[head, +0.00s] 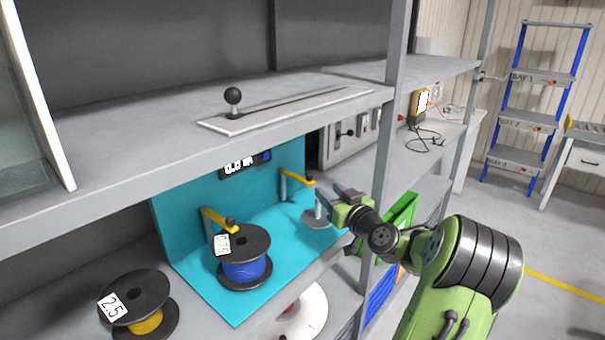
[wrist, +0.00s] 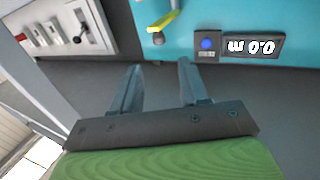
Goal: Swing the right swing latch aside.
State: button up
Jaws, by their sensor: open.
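The right swing latch (head: 297,175) is a yellow arm with a dark knob on a grey post, at the right of the turquoise station. It also shows at the top of the wrist view (wrist: 163,20), beyond my fingertips. My gripper (head: 325,195) is open and empty, just right of and slightly below the latch in the head view. In the wrist view my gripper (wrist: 160,67) has a clear gap between its fingers, and nothing touches them. The left swing latch (head: 217,219) lies at the reel with the blue cable (head: 244,268).
A display (head: 243,164) reads 0.0 m. A shelf (head: 150,140) with a slotted plate and black knob (head: 232,96) overhangs the station. A yellow-cable reel (head: 140,305) stands at lower left.

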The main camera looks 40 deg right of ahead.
aim_at(311, 176)
jog(key=p+x, duration=0.1)
jog(key=x, duration=1)
jog(key=shift+w+d+f, duration=0.1)
jog(key=shift+w, duration=0.15)
jog(key=shift+c, duration=0.3)
grip_shut()
